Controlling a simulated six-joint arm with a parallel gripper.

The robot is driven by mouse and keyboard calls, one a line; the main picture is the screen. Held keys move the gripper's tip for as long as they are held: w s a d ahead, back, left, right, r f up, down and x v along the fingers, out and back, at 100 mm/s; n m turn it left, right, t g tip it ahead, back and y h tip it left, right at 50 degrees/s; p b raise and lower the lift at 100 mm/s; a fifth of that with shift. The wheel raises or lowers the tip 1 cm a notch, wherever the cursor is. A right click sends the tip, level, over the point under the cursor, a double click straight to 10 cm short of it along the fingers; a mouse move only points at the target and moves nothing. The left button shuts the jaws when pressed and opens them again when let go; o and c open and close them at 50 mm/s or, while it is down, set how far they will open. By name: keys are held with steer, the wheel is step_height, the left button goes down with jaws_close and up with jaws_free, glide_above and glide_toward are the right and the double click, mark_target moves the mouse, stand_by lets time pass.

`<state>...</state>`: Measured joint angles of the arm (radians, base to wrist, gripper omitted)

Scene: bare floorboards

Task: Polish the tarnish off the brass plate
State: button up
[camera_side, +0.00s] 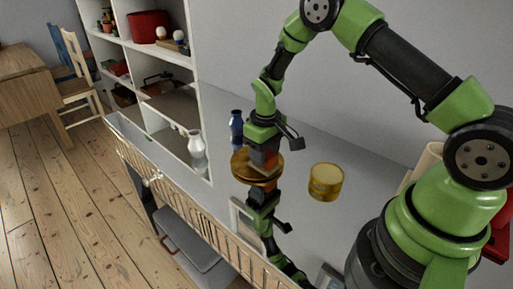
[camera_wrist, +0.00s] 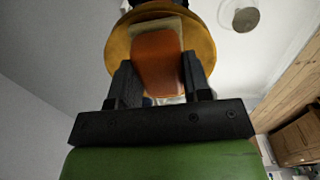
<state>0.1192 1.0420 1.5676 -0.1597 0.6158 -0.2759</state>
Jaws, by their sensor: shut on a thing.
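The round brass plate (camera_side: 239,165) lies on the grey glossy top, golden brown, its middle covered by my gripper. In the wrist view the plate (camera_wrist: 117,45) shows as a disc beyond the fingers. My gripper (camera_side: 266,150) is above the plate, shut on an orange-brown block (camera_wrist: 157,62) with a beige pad (camera_wrist: 152,25) at its far end. In the side view the block (camera_side: 262,160) is at the plate; I cannot tell whether the pad touches it. In the wrist view my gripper's fingers (camera_wrist: 157,80) grip the block's two sides. Tarnish cannot be clearly made out.
A round golden tin (camera_side: 325,182) stands right of the plate. A dark blue vase (camera_side: 236,125) stands just behind it, and a silvery-white vase (camera_side: 197,150) stands to the left. A white shelf unit (camera_side: 200,100) rises behind. The glossy top mirrors my arm.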

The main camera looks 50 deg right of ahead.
steer(key=shift+s, duration=0.5)
steer(key=shift+w+a, duration=0.15)
steer(key=shift+w, duration=3.75)
steer(key=shift+w+d, duration=0.15)
steer(key=shift+d, duration=0.45)
steer(key=shift+s+d, duration=0.2)
steer(key=shift+s, duration=3.95)
steer(key=shift+w+a, duration=0.2)
steer(key=shift+w, duration=3.95)
step_height(320, 180, up, 8)
steer(key=shift+s+r, duration=0.1)
